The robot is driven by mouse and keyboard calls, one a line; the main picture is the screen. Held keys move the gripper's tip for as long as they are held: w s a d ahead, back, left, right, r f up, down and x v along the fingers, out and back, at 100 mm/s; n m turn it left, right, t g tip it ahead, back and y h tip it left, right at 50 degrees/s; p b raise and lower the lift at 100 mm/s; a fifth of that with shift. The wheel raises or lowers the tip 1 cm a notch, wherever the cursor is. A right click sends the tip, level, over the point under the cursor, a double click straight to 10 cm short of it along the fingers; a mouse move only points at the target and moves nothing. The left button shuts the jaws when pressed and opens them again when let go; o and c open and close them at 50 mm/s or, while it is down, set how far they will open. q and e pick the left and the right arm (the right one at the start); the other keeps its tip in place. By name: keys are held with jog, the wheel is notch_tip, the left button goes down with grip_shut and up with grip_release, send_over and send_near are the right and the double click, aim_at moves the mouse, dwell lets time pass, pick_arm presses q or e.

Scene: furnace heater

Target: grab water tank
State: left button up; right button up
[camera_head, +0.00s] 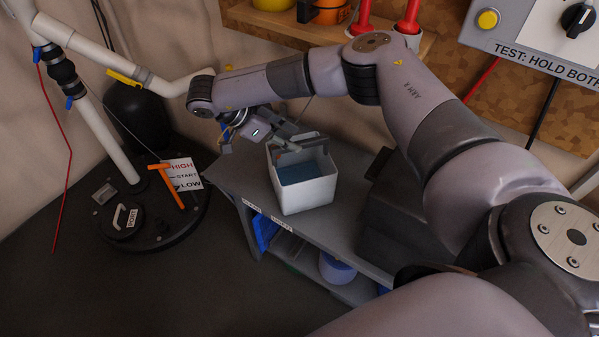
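A white, open-topped, box-shaped tank (306,196) with a blue inside, perhaps water, stands upright on a grey bench (240,172). My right arm comes in from the right and reaches over the bench. My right gripper (296,143) points at the tank's back rim, over or against it. My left gripper is not in view.
A wooden shelf (412,50) with red-handled items is above. A grey control box (490,45) is at the upper right. Left of the bench, a black round lid (150,228) with an orange-handled tool and white pipes stands on the dark floor.

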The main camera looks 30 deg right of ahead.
aim_at(307, 146)
jog(key=x, duration=0.7)
jog(key=shift+s+d, duration=0.2)
grip_shut()
dwell(1.0)
